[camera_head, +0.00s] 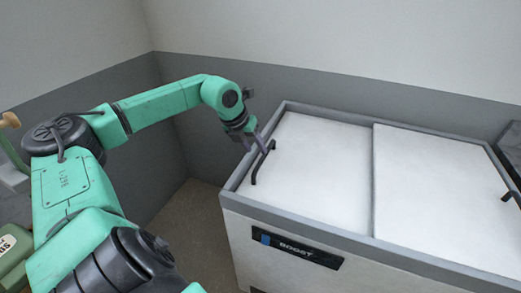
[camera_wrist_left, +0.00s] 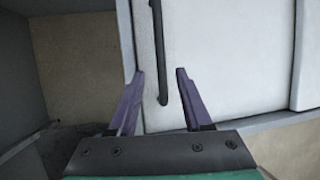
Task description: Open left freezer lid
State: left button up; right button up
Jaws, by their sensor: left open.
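The chest freezer (camera_head: 285,217) stands at the right in the head view, with a grey rim and two white lids. The left lid (camera_head: 322,170) lies flat and closed, with a dark bar handle (camera_head: 262,163) along its left edge. My left gripper (camera_head: 264,146) is at the far end of this handle. In the left wrist view the left gripper (camera_wrist_left: 159,75) is open, its two purple fingers apart. My right gripper is not in view.
The right lid (camera_head: 440,190) lies closed and has its own dark handle (camera_head: 509,194) at the right. A grey and white wall stands behind the freezer. Open floor (camera_head: 190,225) lies left of the freezer. A green object (camera_head: 12,250) is at the lower left.

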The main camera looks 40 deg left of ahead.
aim_at(262, 158)
pick_arm(q)
jog(key=p+x, duration=0.1)
jog(key=x, duration=0.4)
grip_shut()
dwell(1.4)
